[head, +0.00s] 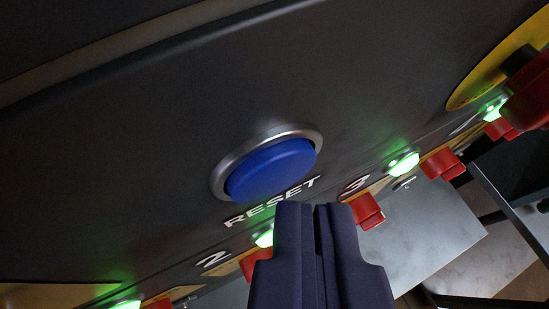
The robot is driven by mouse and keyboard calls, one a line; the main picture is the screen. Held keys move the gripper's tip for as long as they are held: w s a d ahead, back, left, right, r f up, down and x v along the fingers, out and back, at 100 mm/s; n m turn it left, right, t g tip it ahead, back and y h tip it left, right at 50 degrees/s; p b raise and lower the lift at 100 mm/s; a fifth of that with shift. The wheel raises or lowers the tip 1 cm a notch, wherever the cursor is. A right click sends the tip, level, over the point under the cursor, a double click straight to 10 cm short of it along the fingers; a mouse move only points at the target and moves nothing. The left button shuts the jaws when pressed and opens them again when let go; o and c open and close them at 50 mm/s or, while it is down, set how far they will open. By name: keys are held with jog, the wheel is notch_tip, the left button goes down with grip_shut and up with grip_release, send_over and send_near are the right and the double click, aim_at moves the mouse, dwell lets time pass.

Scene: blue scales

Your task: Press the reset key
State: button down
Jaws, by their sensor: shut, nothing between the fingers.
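The reset key (271,170) is a round blue button in a silver ring on a dark, tilted panel. It stands out from the ring, and the white word RESET is printed below it in the head view. My gripper (315,208) is shut and empty, with its dark fingers pointing up from the bottom of the picture. The fingertips show just below and right of the button, over the end of the lettering. I cannot tell whether they touch the panel.
Green lights, one of them a lit lamp (403,164), run along the panel's lower edge with red parts such as a red block (443,164). A yellow disc with a red knob (527,100) is at the upper right. The panel above the button is clear.

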jog(key=shift+w+a, duration=0.15)
jog(key=shift+w, duration=0.25)
jog(key=shift+s, duration=0.1)
dwell(0.5)
jog(key=shift+s+d, duration=0.25)
jog(key=shift+s, duration=0.4)
jog(key=shift+s, duration=0.1)
jog(key=s, duration=0.1)
jog(key=s+d, duration=0.1)
jog(key=s, duration=0.2)
jog(key=shift+s+d, duration=0.3)
dwell(0.5)
